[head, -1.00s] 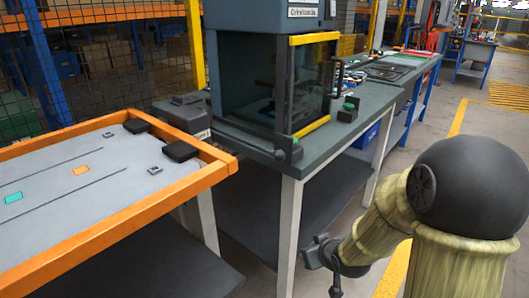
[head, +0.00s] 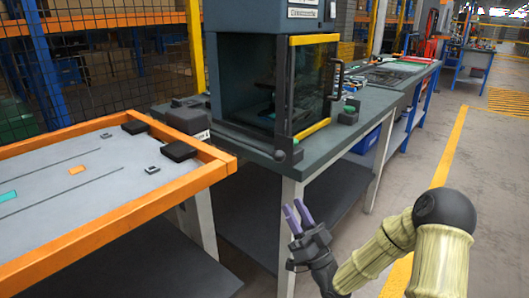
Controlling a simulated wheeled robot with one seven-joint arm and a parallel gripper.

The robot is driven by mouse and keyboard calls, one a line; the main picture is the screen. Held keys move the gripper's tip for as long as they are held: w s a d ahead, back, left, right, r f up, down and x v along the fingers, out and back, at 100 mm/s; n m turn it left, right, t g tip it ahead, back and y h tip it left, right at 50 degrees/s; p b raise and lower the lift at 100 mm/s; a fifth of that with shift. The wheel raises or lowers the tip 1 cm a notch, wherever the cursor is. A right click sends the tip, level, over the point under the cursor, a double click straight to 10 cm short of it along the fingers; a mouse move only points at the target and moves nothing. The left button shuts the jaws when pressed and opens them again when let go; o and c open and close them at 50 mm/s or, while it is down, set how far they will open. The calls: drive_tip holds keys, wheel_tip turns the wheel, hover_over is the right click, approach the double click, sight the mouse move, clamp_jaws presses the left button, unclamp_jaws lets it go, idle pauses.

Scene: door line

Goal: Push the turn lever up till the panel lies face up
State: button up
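The orange-framed grey panel (head: 112,172) is at the left, its marked face visible and turned upward. Its far corner is beside the bench. A dark bar with a round black end (head: 279,155) runs along the front edge of the bench and looks like the turn lever, though I cannot be sure. My gripper (head: 293,205) is below and slightly right of that end in the picture, in front of the bench leg. Its two purple fingers point up and are apart, with nothing between them. It appears clear of the lever and the panel.
A dark cabinet (head: 236,80) with a yellow-edged glass door stands on the grey-green bench (head: 350,130). Black blocks (head: 178,150) sit at the panel's far end. A white bench leg (head: 291,235) is behind my gripper. The floor to the right is open.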

sight(264, 149)
drive_tip(key=shift+r, duration=0.1)
drive_tip(key=x, duration=1.7)
drive_tip(key=shift+r, duration=0.25)
clamp_jaws()
